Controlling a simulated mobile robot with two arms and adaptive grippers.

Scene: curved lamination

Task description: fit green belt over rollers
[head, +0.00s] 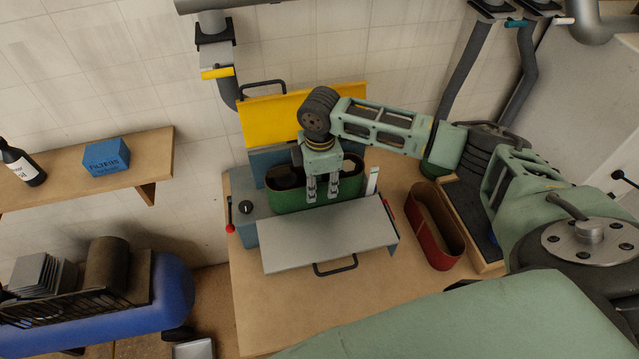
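The green belt (288,201) is a loop standing on edge in the sander, behind its grey metal table (325,236). A dark roller (286,177) shows inside the loop at the left; the loop's right part is partly hidden by my gripper. I cannot tell how far down the belt sits around the rollers. My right gripper (322,190) points down at the belt's front side, its two fingers apart with green belt visible between them. It looks open; whether it touches the belt is unclear. My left gripper is out of view.
The sander's yellow cover (265,122) stands raised behind the belt. A red belt (437,235) stands on the wooden bench (262,310) at the right, beside a wooden tray (487,268). A shelf with a blue box (106,157) is at the left. The bench's front left is clear.

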